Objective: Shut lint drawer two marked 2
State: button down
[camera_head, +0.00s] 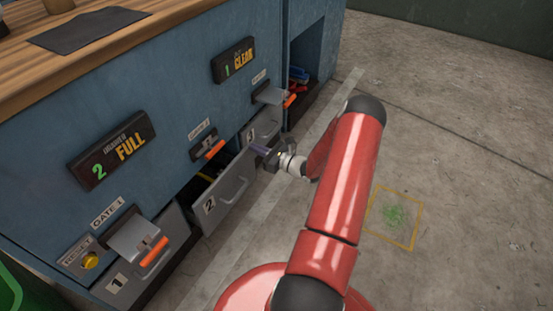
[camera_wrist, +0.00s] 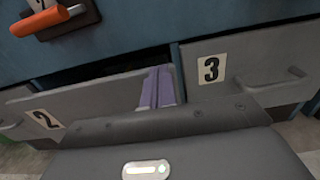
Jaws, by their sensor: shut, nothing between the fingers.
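Drawer 2 (camera_head: 228,192) is a grey lint drawer with a white "2" label and a bar handle. It stands partly out of the blue cabinet, with a dark opening behind its front. In the wrist view its front (camera_wrist: 85,100) is at left, with the "2" low down. My gripper (camera_head: 260,149) is shut and empty, at the upper right end of drawer 2, beside drawer 3 (camera_head: 264,126). The lavender fingers (camera_wrist: 157,88) show at drawer 2's right end in the wrist view; I cannot tell whether they touch it. The gripper body hides part of both drawers.
Drawer 1 (camera_head: 150,262) is at the lower left of the blue cabinet (camera_head: 180,90). Orange-handled gate levers (camera_head: 215,149) jut out above the drawers. Displays read "2 FULL" (camera_head: 112,151) and "1 CLEAR" (camera_head: 233,60). The concrete floor (camera_head: 450,150) at right is open, with a yellow-outlined square (camera_head: 410,238).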

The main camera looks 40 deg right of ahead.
jog(key=b+x, duration=0.1)
jog(key=x, duration=0.5)
jog(key=shift+w+a+r, duration=0.1)
jog(key=shift+w, duration=0.2)
